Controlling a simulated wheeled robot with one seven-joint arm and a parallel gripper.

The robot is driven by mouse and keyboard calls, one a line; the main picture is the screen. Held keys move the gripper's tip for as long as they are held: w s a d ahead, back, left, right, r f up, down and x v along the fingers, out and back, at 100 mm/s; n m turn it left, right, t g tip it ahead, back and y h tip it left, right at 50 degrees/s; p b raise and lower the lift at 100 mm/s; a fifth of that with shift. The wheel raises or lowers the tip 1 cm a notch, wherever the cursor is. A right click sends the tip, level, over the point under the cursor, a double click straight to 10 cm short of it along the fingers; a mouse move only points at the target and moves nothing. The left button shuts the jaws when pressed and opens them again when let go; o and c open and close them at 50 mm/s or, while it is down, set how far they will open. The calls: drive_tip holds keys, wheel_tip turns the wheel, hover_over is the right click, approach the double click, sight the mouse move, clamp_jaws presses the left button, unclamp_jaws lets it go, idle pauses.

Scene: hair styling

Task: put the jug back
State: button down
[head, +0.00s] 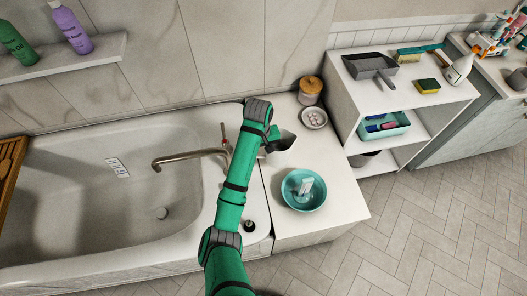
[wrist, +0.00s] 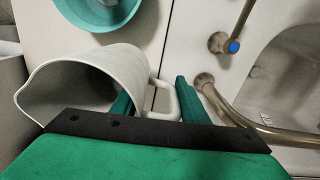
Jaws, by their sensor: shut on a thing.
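The jug (wrist: 85,82) is pale grey-white with a wide spout opening facing the left in the wrist view. Its handle lies between the two green fingers of my gripper (wrist: 155,94), which is shut on it. In the head view the jug (head: 284,148) shows only in part behind my arm, over the white counter (head: 258,218) beside the bathtub. My gripper (head: 270,137) is mostly hidden there. I cannot tell whether the jug's base touches the counter.
A teal bowl (head: 303,202) with a pale item in it stands on the counter in front of the jug. A wooden-lidded jar (head: 310,90) and a small dish (head: 313,118) stand behind. The tub faucet (head: 190,156) is at left, a white shelf unit (head: 350,110) at right.

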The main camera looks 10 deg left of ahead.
drive_tip(key=w+f, duration=0.2)
drive_tip(key=f, duration=0.1)
drive_tip(key=w+f, duration=0.5)
drive_tip(key=f, duration=0.1)
drive_tip(key=shift+w+f, duration=0.3)
drive_tip(key=shift+f, duration=0.05)
drive_tip(key=shift+d+f, duration=0.15)
drive_tip(key=shift+f, duration=0.05)
drive_tip(key=shift+s, duration=0.1)
drive_tip(key=shift+f, duration=0.1)
drive_tip(key=c, duration=1)
unclamp_jaws()
drive_tip(key=shift+a, duration=0.2)
drive_tip(key=shift+c, duration=0.2)
